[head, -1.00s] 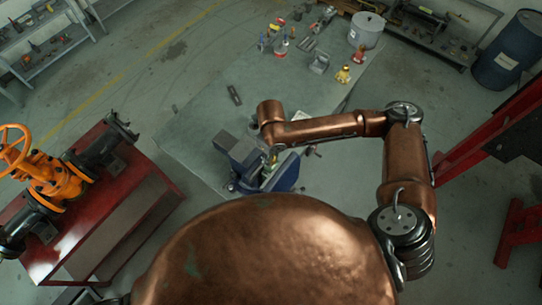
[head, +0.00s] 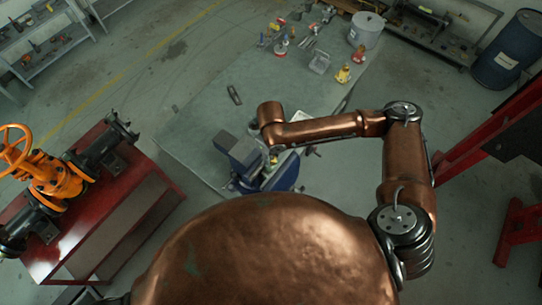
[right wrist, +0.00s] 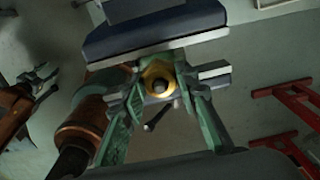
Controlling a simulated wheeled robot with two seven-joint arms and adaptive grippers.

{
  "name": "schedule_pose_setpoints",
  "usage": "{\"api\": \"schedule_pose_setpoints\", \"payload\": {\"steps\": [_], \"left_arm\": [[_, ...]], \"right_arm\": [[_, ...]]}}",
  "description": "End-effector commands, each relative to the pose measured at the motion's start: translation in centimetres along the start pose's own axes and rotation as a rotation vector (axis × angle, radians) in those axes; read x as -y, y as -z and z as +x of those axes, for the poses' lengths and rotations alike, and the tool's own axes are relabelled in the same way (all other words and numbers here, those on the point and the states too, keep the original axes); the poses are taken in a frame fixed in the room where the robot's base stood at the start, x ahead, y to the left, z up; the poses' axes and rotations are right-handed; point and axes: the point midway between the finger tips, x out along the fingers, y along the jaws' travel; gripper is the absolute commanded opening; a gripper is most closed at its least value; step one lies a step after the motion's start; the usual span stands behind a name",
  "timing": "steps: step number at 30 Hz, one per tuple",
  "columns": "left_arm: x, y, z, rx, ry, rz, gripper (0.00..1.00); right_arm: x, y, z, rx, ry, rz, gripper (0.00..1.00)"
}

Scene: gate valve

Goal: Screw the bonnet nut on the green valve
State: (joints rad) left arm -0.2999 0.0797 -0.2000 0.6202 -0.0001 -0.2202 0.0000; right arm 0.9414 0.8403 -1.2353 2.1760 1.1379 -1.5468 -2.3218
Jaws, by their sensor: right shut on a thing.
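A brass-coloured nut (right wrist: 158,75) shows in the middle of the right wrist view, with a dark round stem end at its centre. My right gripper (right wrist: 160,88) has its greenish fingers on both sides of the nut and is shut on it. In the head view the right gripper (head: 273,158) is small, under my wrist at the blue vise (head: 283,178), and mostly hidden. The green valve's body cannot be made out clearly behind the nut and fingers. My left gripper is not in view.
The vise stands on a grey workbench (head: 205,110). A grey tray (head: 319,62), a yellow figure-like part (head: 343,74) and a metal bucket (head: 366,30) stand farther back. An orange valve (head: 55,180) sits on a red bench (head: 130,185) at left. Red steelwork (head: 490,135) stands at right.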

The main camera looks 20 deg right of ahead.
Motion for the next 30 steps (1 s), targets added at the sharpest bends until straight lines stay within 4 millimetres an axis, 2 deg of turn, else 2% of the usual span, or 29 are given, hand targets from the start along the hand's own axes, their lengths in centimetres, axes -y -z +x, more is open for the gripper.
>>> {"api": "schedule_pose_setpoints", "payload": {"steps": [11,12,21,30], "left_arm": [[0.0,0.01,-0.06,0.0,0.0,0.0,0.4],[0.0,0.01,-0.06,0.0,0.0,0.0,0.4],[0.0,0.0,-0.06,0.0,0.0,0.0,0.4],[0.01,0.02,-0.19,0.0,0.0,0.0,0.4]], "right_arm": [[-0.01,-0.01,0.13,0.0,0.0,0.0,0.01],[-0.01,-0.01,0.13,0.0,0.0,0.0,0.3],[-0.01,0.0,0.13,0.0,0.0,0.0,0.49],[-0.01,0.02,0.03,0.0,0.0,0.0,0.49]]}}
